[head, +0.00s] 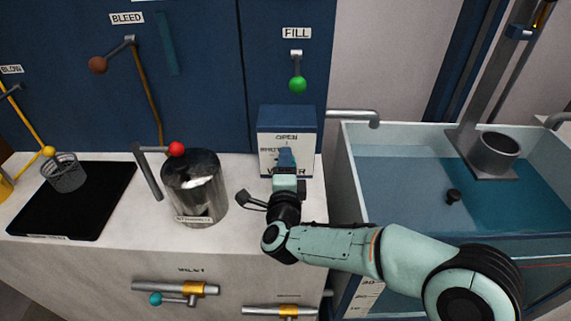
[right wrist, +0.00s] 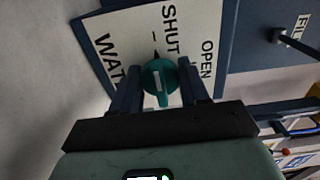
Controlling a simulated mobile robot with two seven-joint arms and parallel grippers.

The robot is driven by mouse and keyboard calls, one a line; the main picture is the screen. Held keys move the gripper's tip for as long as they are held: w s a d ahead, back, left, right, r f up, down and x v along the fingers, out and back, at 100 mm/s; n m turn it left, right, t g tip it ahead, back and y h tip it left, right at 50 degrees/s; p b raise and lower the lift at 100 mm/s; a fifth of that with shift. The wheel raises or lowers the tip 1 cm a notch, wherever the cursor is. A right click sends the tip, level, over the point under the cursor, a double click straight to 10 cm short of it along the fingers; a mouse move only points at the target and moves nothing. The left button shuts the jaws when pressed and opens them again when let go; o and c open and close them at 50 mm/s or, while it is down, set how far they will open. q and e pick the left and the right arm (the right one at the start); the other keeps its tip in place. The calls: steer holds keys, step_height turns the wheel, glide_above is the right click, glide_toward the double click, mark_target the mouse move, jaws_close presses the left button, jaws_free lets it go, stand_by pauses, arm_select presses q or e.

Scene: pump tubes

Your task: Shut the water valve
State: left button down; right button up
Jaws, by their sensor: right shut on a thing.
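The water valve is a blue box (head: 287,116) with a white label plate on the counter's back right. The plate (right wrist: 122,28) reads OPEN, SHUT and WATER in the right wrist view. A round teal knob (right wrist: 160,74) with a white bar mark sits on the plate. My right gripper (head: 285,158) is at the front of the box, its two dark fingers on either side of the knob and shut on it. In the head view the gripper hides the knob and part of the lettering. My left gripper is not in view.
A steel canister (head: 196,198) with a red-knobbed lever stands left of my right gripper. A water tank (head: 400,160) is at the right, with a spout (head: 352,116) over its edge. The FILL lever (head: 297,84) hangs above the box.

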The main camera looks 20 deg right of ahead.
steer(key=o, duration=1)
steer(key=shift+o, duration=0.2)
steer(key=v, duration=1.3)
steer(key=shift+s+a+p, duration=0.15)
steer(key=shift+s+p, duration=0.05)
steer(key=shift+p, duration=0.15)
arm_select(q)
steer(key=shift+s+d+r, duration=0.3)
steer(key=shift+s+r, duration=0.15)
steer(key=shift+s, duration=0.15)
